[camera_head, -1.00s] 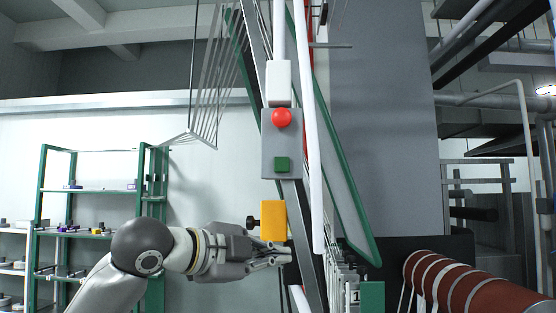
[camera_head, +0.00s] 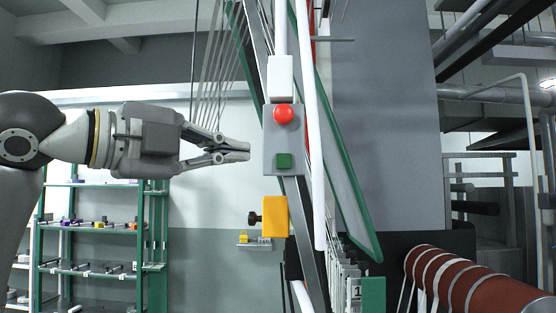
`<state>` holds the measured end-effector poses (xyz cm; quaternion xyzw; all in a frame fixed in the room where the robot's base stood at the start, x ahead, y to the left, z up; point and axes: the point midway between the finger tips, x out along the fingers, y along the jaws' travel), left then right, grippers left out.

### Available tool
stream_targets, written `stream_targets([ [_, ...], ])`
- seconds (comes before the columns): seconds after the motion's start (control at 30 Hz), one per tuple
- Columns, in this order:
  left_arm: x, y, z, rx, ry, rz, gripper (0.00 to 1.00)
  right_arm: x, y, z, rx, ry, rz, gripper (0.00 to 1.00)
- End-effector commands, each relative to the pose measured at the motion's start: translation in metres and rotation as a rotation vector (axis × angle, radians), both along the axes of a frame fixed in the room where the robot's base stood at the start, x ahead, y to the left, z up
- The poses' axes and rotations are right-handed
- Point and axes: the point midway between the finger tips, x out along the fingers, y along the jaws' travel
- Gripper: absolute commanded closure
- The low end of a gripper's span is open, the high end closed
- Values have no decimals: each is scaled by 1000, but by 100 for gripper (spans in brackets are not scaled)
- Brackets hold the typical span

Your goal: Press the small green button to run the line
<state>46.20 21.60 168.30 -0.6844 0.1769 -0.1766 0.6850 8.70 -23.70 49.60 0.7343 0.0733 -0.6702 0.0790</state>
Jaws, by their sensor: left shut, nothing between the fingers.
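A grey control box (camera_head: 270,145) is mounted on the slanted machine frame in the middle of the view. My left gripper (camera_head: 247,151) reaches in from the left, level with the lower half of the box. Its fingers are shut and empty, pointing right at the box's left edge. The fingertips are left of the green button; I cannot tell whether they touch the box. My right gripper does not show.
A yellow block with a black knob (camera_head: 274,217) sits below the control box. A white vertical pipe (camera_head: 310,140) runs just right of it. A red-brown roller (camera_head: 470,285) is at lower right. Green shelving (camera_head: 145,235) with small items stands at the left.

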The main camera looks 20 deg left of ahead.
Motion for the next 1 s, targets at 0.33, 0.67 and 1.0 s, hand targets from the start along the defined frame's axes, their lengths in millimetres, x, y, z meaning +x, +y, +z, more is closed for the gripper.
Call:
stream_targets([
  [0.33, 36, -20, 3, 1, 5, -2, 100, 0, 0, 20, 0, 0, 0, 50],
  [0.67, 97, -46, 4, -2, 5, 3, 100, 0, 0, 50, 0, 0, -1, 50],
  [1.0, 126, -38, 1, -1, 0, 0, 100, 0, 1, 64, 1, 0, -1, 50],
])
